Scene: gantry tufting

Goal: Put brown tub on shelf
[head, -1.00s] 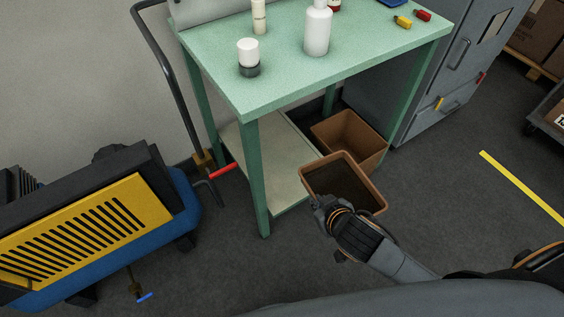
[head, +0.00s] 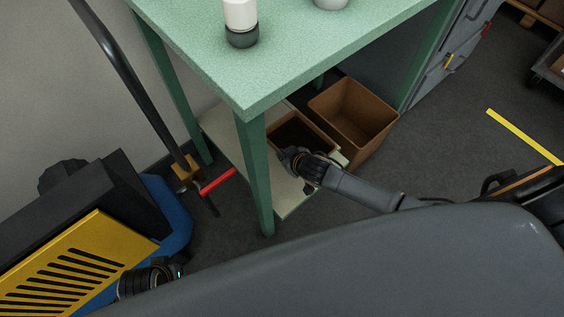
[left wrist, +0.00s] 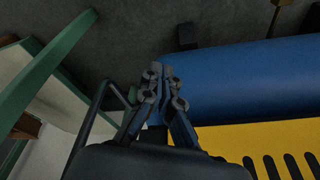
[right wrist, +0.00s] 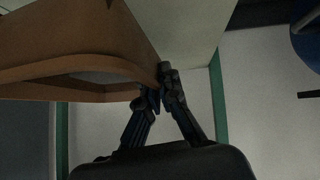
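A brown tub (head: 296,124) is at the lower shelf (head: 287,202) of the green table, partly hidden by my right gripper (head: 287,157) and the table top. The right gripper is shut on the tub's near rim. In the right wrist view, the fingertips (right wrist: 162,78) pinch the rim of the tub (right wrist: 75,67), with the pale shelf (right wrist: 187,30) close beside it. I cannot tell whether the tub's base touches the shelf. My left gripper (left wrist: 161,75) is empty, its fingers together, above the blue and yellow machine.
A second brown tub (head: 361,112) stands right beside the held one. The green table's front leg (head: 254,175) is left of my right gripper.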

